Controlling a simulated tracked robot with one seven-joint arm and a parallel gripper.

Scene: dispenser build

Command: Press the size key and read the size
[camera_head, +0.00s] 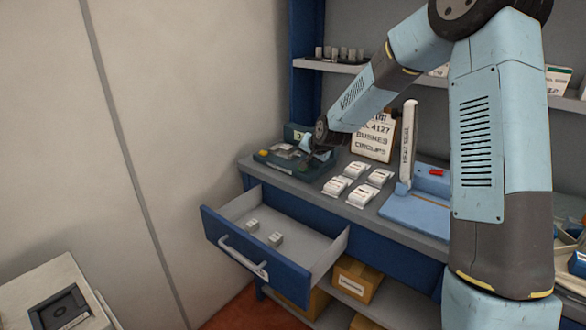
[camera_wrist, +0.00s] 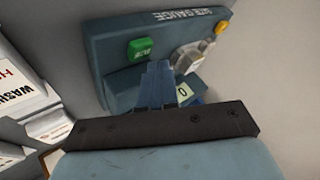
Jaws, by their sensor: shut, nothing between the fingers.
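The dark blue gauge (camera_head: 268,158) sits at the left end of the grey bench top. In the wrist view the gauge (camera_wrist: 110,50) carries lettering ending in "GAUGE" and a green key (camera_wrist: 141,48) with white letters. My gripper (camera_wrist: 158,66) is shut and empty, its fingertips over the gauge just below and right of the green key. I cannot tell whether they touch it. A pale tile (camera_wrist: 184,91) beside the fingers bears a mark like "0". In the head view my gripper (camera_head: 312,160) is over the gauge's right side and hides part of it.
A grey-white part (camera_wrist: 188,56) and a yellow knob (camera_wrist: 221,27) are on the gauge. Several white packets (camera_head: 357,190) lie right of it, before a lettered sign (camera_head: 374,134). A blue heat sealer (camera_head: 420,212) stands further right. Below, an open drawer (camera_head: 225,240) juts out.

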